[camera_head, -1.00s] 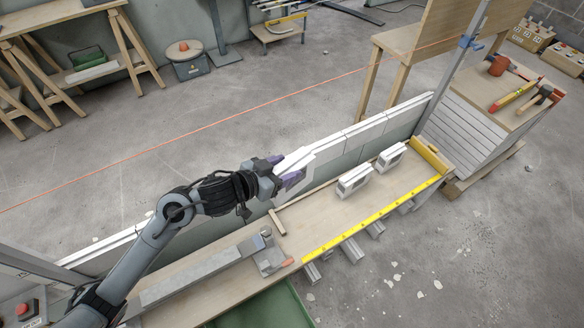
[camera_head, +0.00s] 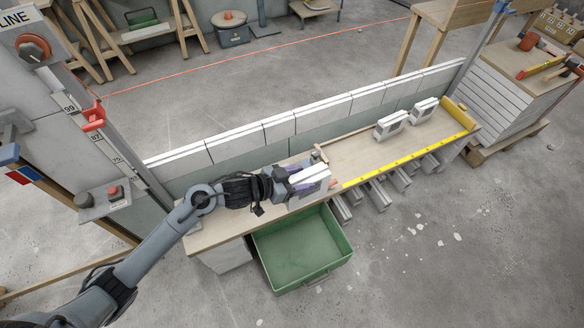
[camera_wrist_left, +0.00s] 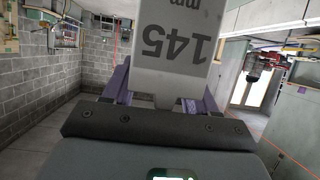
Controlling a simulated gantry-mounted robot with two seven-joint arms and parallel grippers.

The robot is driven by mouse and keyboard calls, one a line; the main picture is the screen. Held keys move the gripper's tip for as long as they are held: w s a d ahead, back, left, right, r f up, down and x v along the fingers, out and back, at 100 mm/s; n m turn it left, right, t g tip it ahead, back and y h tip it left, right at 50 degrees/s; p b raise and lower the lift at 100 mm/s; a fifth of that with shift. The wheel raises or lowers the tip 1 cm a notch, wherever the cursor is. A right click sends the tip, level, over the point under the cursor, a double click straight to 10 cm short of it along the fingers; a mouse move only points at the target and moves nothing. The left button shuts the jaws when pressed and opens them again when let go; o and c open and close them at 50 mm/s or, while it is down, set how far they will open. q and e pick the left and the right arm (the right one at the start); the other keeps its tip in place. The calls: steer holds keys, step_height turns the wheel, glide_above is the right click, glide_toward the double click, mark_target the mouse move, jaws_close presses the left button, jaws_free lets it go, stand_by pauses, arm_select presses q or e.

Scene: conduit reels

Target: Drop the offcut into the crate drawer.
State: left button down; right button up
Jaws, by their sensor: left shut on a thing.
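My left gripper (camera_head: 296,180) is shut on a pale block marked 145 mm, which I take as the offcut (camera_head: 312,182). In the left wrist view the offcut (camera_wrist_left: 178,40) stands up between the purple fingers (camera_wrist_left: 152,92), its printed figures upside down. In the head view the gripper and offcut are over the bench, beyond the back edge of the green crate drawer (camera_head: 345,258). The drawer is pulled out from under the bench and its visible floor is bare. Whether the offcut touches the bench is unclear. My right gripper is not in view.
The wooden bench top (camera_head: 345,160) carries two white blocks (camera_head: 390,124) and a yellow measuring strip (camera_head: 410,155). A low wall of white blocks (camera_head: 280,127) runs behind it. Grey profiles (camera_head: 378,192) stick out below its front.

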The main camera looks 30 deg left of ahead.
mark_target(301, 201)
arm_select(q)
steer(key=shift+m+g+h, duration=0.3)
steer(key=shift+m+h, duration=0.1)
steer(key=shift+h, duration=0.1)
steer(key=f+b, duration=0.1)
steer(key=f, duration=0.3)
steer(key=f+b, duration=0.2)
steer(key=f, duration=0.2)
steer(key=f+b, duration=0.1)
steer(key=f, duration=0.3)
steer(key=shift+s+d+f, duration=0.1)
steer(key=shift+d+f, duration=0.3)
steer(key=s+f+b, duration=0.2)
steer(key=f+b, duration=0.7)
steer(key=f, duration=0.6)
steer(key=s+f+m+b, duration=0.1)
steer(key=f+b, duration=0.8)
steer(key=f, duration=0.6)
steer(key=shift+s+d+h, duration=0.2)
steer(key=shift+s+h, duration=0.1)
steer(key=shift+s, duration=0.05)
steer(key=shift+c, duration=1.2)
jaws_free()
steer(key=shift+f, duration=0.1)
steer(key=p+v, duration=0.5)
steer(key=v, duration=0.6)
steer(key=shift+w, duration=0.15)
